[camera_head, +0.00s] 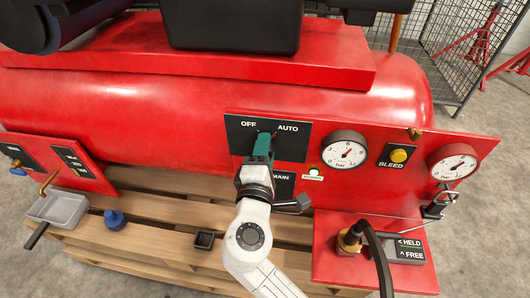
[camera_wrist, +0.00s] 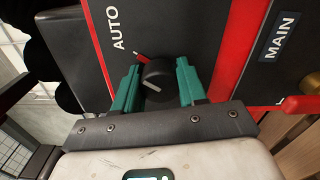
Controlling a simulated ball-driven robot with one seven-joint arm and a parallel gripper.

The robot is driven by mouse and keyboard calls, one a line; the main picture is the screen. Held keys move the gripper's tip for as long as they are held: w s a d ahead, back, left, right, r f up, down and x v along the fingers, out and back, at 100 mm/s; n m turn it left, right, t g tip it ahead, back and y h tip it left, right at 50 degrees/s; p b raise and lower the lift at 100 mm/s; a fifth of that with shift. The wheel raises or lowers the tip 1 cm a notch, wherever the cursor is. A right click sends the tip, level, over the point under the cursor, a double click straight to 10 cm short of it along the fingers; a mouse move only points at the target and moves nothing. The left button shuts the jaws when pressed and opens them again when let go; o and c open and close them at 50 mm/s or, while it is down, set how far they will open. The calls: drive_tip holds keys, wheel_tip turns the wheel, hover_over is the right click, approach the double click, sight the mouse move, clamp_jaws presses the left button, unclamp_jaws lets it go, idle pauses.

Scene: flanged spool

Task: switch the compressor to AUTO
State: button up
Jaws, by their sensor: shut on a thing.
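The black OFF/AUTO panel (camera_head: 293,150) is on the front of the red compressor (camera_head: 120,90). In the wrist view the black round selector knob (camera_wrist: 155,76) has a white line on its face, and a red mark shows beside it on the AUTO label's side. The teal fingers of my gripper (camera_wrist: 158,84) stand on both sides of the knob and are shut on it. In the head view my gripper (camera_head: 262,145) covers most of the knob; only a bit of red shows past the fingertips, between the OFF and AUTO labels.
Right of the panel are a dial gauge (camera_head: 345,150), a yellow BLEED button (camera_head: 398,156) and another gauge (camera_head: 453,164). A brass fitting with a black hose (camera_head: 377,250) rises at the lower right. A grey tray (camera_head: 62,207) and blue cap (camera_head: 114,219) are lower left.

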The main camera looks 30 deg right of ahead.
drive_tip(key=shift+d, duration=0.1)
idle(0.3)
drive_tip(key=o, duration=1.1)
drive_tip(key=shift+c, duration=0.2)
drive_tip(key=shift+s, duration=0.1)
drive_tip(key=p+v, duration=0.1)
drive_tip(key=v, duration=0.9)
drive_tip(key=shift+s+a, duration=0.25)
drive_tip(key=shift+d, duration=0.1)
